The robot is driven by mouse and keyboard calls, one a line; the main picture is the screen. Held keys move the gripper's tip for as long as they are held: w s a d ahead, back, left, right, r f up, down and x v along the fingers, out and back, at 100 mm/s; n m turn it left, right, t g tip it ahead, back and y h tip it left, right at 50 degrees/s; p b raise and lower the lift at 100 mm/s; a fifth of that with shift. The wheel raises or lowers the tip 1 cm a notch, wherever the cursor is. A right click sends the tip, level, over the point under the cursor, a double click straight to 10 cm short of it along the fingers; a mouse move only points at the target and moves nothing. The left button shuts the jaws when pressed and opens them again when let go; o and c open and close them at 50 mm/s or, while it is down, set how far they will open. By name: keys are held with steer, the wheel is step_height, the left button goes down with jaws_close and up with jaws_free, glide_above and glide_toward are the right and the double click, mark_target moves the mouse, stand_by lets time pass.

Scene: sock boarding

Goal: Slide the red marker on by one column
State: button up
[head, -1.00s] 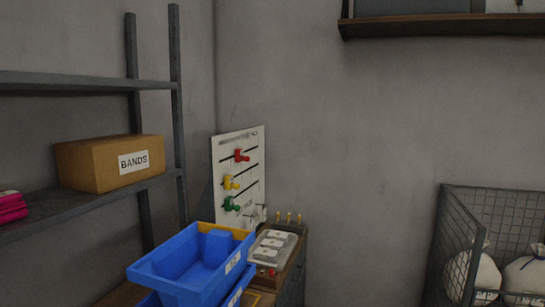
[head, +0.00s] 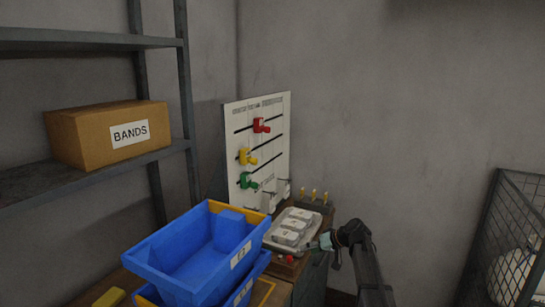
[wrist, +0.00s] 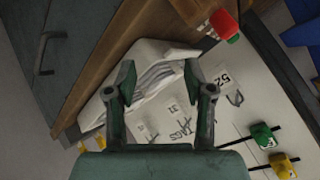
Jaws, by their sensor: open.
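A white board (head: 272,150) stands upright against the wall with dark horizontal slots. The red marker (head: 261,125) sits on the top slot, near its middle. The yellow marker (head: 248,157) is on the slot below, and the green marker (head: 249,180) is lowest. My gripper (head: 324,241) is low and in front of the board, to its right, apart from the red marker. In the wrist view my gripper (wrist: 159,77) is open, with nothing seen held. The green marker (wrist: 263,134) and yellow marker (wrist: 283,164) show there at lower right; I cannot make out the red marker there.
Blue bins (head: 205,255) stand in front, left of the board. A tray of pale pieces (head: 292,229) lies on the cabinet below the board, near small yellow-topped pegs (head: 314,194). A shelf with a BANDS box (head: 110,133) is at left; a wire cage (head: 520,235) at right.

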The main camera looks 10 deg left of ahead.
steer(key=w+a+r+n+t+y, duration=0.15)
steer(key=w+r, duration=0.25)
steer(key=r, duration=0.5)
steer(key=w+r+n+y, duration=0.2)
steer(key=w+r, duration=0.3)
steer(key=r, duration=0.4)
steer(key=n+y, duration=0.4)
steer(key=n, duration=0.2)
glide_toward(267, 129)
steer(key=shift+t, duration=0.25)
steer(key=p+x, duration=0.1)
steer(key=x, duration=0.2)
steer(key=p+x, duration=0.2)
steer(key=x, duration=0.2)
steer(key=p+x, duration=0.1)
steer(key=x, duration=0.2)
steer(key=shift+w+a+f, duration=0.1)
steer(key=shift+w+f, duration=0.1)
steer(key=shift+w, duration=0.3)
jaws_close()
